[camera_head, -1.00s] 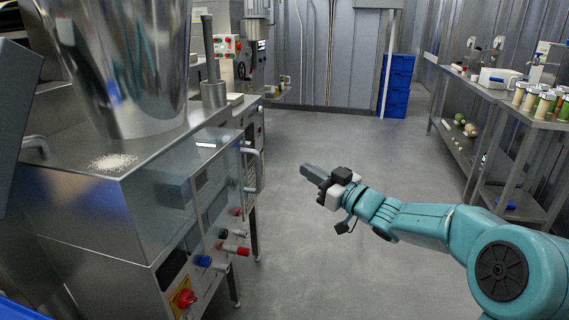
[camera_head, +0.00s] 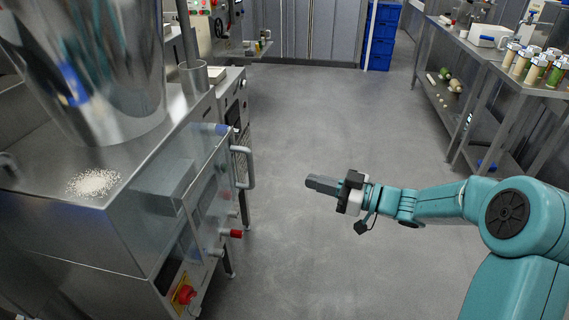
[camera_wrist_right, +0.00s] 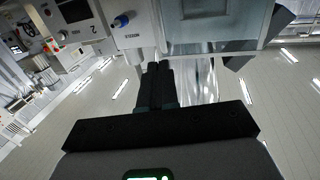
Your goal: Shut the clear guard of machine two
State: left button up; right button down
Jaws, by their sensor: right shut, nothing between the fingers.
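A clear guard (camera_head: 207,185) with a pale bar handle (camera_head: 243,167) stands at the front of the steel machine on the left in the head view. I cannot tell how far it stands from the machine's face. My right gripper (camera_head: 309,182) is shut and empty, to the right of the handle and apart from it, over the floor. In the right wrist view the gripper's dark fingers (camera_wrist_right: 155,80) point toward a pale machine panel (camera_wrist_right: 140,30) marked 2, with a blue knob (camera_wrist_right: 121,20) and a framed pane (camera_wrist_right: 213,25). My left gripper is not in view.
A large shiny hopper (camera_head: 90,70) stands on the machine, with white powder (camera_head: 93,183) beside it. Red knobs (camera_head: 236,234) and a red stop button (camera_head: 185,294) stick out at its front. Blue crates (camera_head: 381,35) stand at the back. The middle floor is clear.

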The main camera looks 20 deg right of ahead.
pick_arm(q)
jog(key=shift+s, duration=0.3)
pick_arm(e)
jog(key=x, duration=1.3)
jog(key=shift+w+a, duration=0.2)
jog(key=shift+a, duration=0.05)
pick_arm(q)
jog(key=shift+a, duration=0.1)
pick_arm(e)
jog(key=shift+w, duration=0.1)
